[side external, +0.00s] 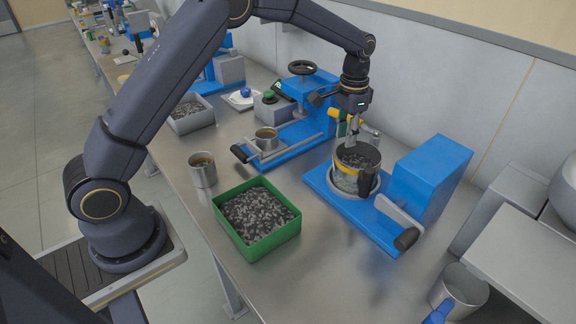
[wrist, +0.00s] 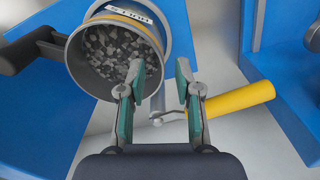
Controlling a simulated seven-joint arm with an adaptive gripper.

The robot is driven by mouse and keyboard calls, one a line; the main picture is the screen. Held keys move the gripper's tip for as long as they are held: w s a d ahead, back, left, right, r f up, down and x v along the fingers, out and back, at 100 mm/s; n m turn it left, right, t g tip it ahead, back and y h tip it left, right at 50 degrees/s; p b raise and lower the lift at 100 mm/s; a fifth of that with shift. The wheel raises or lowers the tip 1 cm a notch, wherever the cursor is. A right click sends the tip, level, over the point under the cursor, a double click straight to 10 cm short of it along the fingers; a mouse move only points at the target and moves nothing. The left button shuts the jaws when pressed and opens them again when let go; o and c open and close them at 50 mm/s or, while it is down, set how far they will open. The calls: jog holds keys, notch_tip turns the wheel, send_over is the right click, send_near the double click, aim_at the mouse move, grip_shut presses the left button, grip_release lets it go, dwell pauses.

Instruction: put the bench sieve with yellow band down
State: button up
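The bench sieve with yellow band (side external: 347,172) is a round metal vessel with a dark handle, holding grey granules. It sits upright in a ring on a blue machine (side external: 430,180) at the right. In the wrist view the sieve (wrist: 85,70) shows at upper left, its band and a label along the far side. My gripper (side external: 352,143) is over the sieve's rim, pointing down. In the wrist view my gripper (wrist: 160,70) has its fingers apart, the left one overlapping the sieve's mouth and the right one beside its outer wall. Whether either finger touches the wall cannot be told.
A green tray of granules (side external: 221,222) stands left of the machine. A lever with a dark grip (side external: 405,238) sticks out in front. A yellow handle (wrist: 237,99) lies close to my right finger. A metal cup (side external: 203,174) and another blue machine (side external: 285,153) stand further left.

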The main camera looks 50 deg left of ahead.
aim_at(343, 155)
notch_tip(343, 155, down, 4)
jog(key=shift+w+a+f, duration=0.1)
jog(key=shift+f, duration=0.05)
grip_shut()
dwell(0.6)
